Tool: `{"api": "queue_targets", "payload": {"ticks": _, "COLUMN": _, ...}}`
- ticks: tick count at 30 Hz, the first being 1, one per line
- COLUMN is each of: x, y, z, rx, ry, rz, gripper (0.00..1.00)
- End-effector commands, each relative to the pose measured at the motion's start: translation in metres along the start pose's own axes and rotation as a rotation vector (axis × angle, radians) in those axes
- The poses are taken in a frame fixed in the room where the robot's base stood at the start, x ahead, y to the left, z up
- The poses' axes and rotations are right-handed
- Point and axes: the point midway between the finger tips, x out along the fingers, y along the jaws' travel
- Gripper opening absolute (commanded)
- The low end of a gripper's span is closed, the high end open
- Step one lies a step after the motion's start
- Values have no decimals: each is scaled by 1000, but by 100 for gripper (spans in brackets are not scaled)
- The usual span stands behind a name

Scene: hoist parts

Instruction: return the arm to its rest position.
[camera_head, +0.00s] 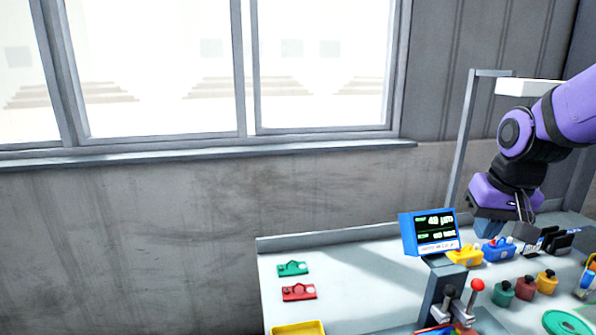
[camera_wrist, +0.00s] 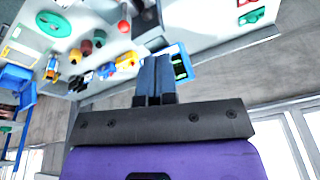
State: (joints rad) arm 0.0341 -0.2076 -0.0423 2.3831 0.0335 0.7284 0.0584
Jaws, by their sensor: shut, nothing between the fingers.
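My arm, purple and black, reaches in from the right in the head view. My gripper (camera_head: 488,232) points down over the back part of the workbench, just right of the blue display box (camera_head: 430,233). In the wrist view my gripper (camera_wrist: 155,62) shows its two dark blue fingers side by side with no gap and nothing held. The fingers partly cover the display box (camera_wrist: 181,66) there. In the head view the fingertips appear just above or behind a yellow part (camera_head: 465,256) and a blue part (camera_head: 498,248); the exact clearance cannot be told.
The workbench (camera_head: 350,285) carries a green plate (camera_head: 293,269), a red plate (camera_head: 298,292) and a yellow tray (camera_head: 298,328). Several knobbed parts, a green ring (camera_head: 566,323) and a red-knobbed lever (camera_head: 477,286) crowd the right. A grey post (camera_head: 461,140) stands behind. The bench's left middle is clear.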

Motion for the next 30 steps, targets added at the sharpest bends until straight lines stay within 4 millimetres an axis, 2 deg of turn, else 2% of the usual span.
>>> {"api": "queue_targets", "payload": {"ticks": 1, "x": -14, "y": -2, "z": 9, "rx": -14, "ry": 24, "rz": -4, "gripper": 0}}
{"api": "queue_targets", "payload": {"ticks": 6, "x": -49, "y": -5, "z": 41, "rx": -56, "ry": 82, "rz": -10, "gripper": 0}}
{"api": "queue_targets", "payload": {"ticks": 15, "x": -94, "y": -7, "z": 101, "rx": -127, "ry": 179, "rz": -11, "gripper": 0}}
{"api": "queue_targets", "payload": {"ticks": 21, "x": -106, "y": -6, "z": 125, "rx": -152, "ry": 216, "rz": -8, "gripper": 0}}
{"api": "queue_targets", "payload": {"ticks": 30, "x": -108, "y": -6, "z": 131, "rx": -158, "ry": 222, "rz": -7, "gripper": 0}}
